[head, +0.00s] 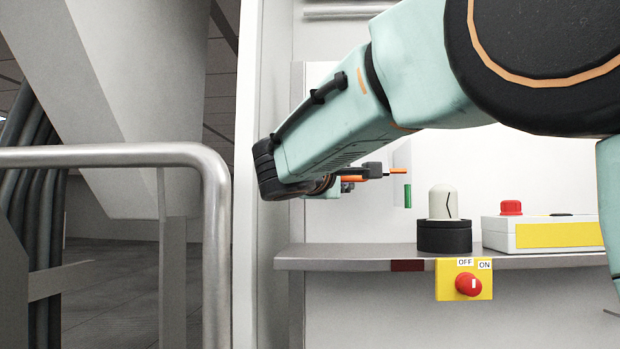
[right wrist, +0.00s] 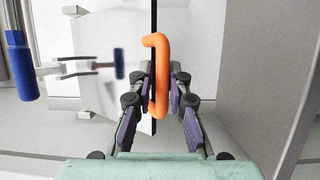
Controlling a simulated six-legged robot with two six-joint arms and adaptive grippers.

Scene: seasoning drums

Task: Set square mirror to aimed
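An orange hooked handle (right wrist: 161,75) stands beside a thin black upright strip (right wrist: 154,15) in the right wrist view. The strip may be the square mirror seen edge-on; no mirror face shows clearly. My right gripper (right wrist: 161,95) has one finger on each side of the handle, with the tips close to it. I cannot tell if they press on it. My left gripper is not in view.
A grey shelf (head: 340,259) holds a pale dome on a black base (head: 444,236) and a white-yellow box with a red button (head: 545,234). A red OFF/ON knob (head: 468,284) is at its front edge. A metal rail (head: 215,240) stands left. The right wrist view shows blue-ended hardware (right wrist: 20,60).

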